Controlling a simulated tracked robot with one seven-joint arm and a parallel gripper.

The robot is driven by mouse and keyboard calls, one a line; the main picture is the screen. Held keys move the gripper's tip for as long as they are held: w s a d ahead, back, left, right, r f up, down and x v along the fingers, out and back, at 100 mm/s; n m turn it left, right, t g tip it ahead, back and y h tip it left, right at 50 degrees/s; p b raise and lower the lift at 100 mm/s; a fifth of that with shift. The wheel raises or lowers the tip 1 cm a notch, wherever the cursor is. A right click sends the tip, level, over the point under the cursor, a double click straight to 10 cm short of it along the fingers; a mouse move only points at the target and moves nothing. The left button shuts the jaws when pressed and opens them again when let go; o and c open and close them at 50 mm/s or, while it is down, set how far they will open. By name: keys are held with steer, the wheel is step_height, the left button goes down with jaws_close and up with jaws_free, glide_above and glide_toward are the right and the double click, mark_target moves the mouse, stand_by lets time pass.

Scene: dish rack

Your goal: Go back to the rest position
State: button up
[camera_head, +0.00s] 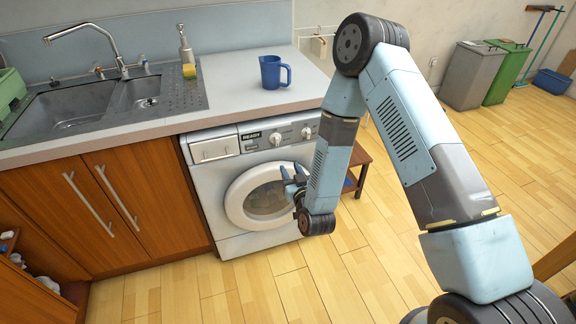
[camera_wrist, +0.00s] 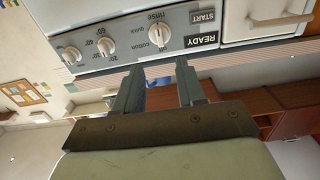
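My gripper (camera_head: 291,178) is in front of the washing machine (camera_head: 230,160), beside its round door in the head view. My arm reaches in from the right and bends down to it. In the wrist view the two fingers of my gripper (camera_wrist: 158,72) stand apart with nothing between them. Beyond them the machine's control panel (camera_wrist: 150,38), with knobs and READY and START labels, shows upside down. The head view does not show clearly whether the fingers touch the machine.
A blue mug (camera_head: 272,72) stands on the counter (camera_head: 228,88). The sink (camera_head: 70,108), soap dispenser (camera_head: 186,50) and sponge (camera_head: 189,71) are to the left. A small wooden stool (camera_head: 360,157) is behind my forearm. Bins (camera_head: 472,75) stand far right. Floor at the front is clear.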

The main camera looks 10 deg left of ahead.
steer(key=shift+s, duration=0.15)
stand_by(0.4)
steer(key=w+d+r+g+h, duration=0.2)
steer(key=w+d+r, duration=0.3)
steer(key=r, duration=0.5)
steer(key=w+d+r+g+h, duration=0.15)
steer(key=w+d+r, duration=0.25)
steer(key=d+r, duration=0.45)
steer(key=s+d+r+m+h, duration=0.1)
steer(key=s+d+r+h, duration=0.15)
steer(key=d+r, duration=0.4)
steer(key=s+d+r+m+g+h, duration=0.2)
steer(key=s+d+r+g, duration=0.1)
steer(key=s+d+r, duration=0.65)
steer(key=s+d+r+m+g, duration=0.1)
steer(key=s+d, duration=0.3)
steer(key=s, duration=0.6)
steer(key=s+d+r+m+g+h, duration=0.1)
steer(key=s+d+r, duration=0.3)
steer(key=s, duration=0.6)
steer(key=shift+d+m+g+h, duration=0.15)
steer(key=shift+m+g+h, duration=0.15)
steer(key=shift+m+g, duration=0.3)
